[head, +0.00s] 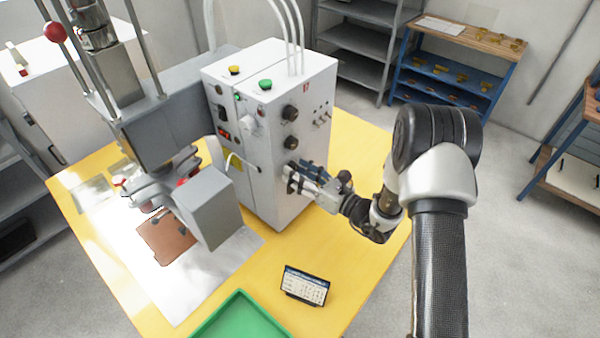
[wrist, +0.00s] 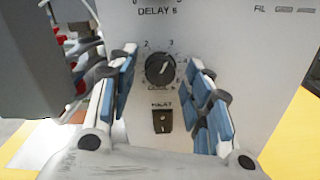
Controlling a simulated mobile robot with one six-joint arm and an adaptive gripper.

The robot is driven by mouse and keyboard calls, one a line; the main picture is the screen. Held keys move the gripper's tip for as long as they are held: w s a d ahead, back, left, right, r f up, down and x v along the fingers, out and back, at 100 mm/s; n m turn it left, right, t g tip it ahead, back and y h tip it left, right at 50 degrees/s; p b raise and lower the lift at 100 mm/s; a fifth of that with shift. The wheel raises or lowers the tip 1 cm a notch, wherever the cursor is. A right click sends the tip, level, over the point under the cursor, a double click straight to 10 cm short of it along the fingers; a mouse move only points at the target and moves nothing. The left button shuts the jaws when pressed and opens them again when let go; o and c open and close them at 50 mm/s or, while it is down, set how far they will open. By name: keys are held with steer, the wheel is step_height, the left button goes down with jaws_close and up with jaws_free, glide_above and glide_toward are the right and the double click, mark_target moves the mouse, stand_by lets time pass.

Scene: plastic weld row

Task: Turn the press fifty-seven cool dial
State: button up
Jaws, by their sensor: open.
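The cool dial (wrist: 160,70) is a round black knob on the white control box (head: 265,178), with numbers around it and a partly covered label that seems to read COOL. Its pale pointer line seems to slant up and to the right. My gripper (head: 294,180) is at the box's front face, low on it, and hides this dial in the head view. In the wrist view my gripper (wrist: 163,62) is open, with one blue-padded finger on each side of the dial. A gap shows on both sides; I cannot tell how far the fingertips are from the panel.
A small display (head: 305,286) and green tray (head: 240,318) lie on the yellow table.

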steer(key=v, duration=1.2)
stand_by(0.4)
steer(key=s+a+r+n+g+h, duration=0.1)
steer(key=s+a+r+n+g, duration=0.3)
steer(key=s+r+n+g, duration=0.35)
steer(key=s+a+r+n+g+h, duration=0.1)
steer(key=s+a+r+n+g, duration=0.35)
steer(key=s+n, duration=0.5)
steer(key=s+d+r+n+h+b, duration=0.1)
steer(key=s+d+n+h, duration=0.5)
steer(key=s+n+h, duration=0.15)
steer(key=s+d+r+n+t+h, duration=0.2)
steer(key=d+r+n+t+h, duration=0.2)
steer(key=d, duration=0.5)
steer(key=shift+d+r+t+h, duration=0.25)
steer(key=shift+d+t+h, duration=0.1)
steer(key=shift+t, duration=0.55)
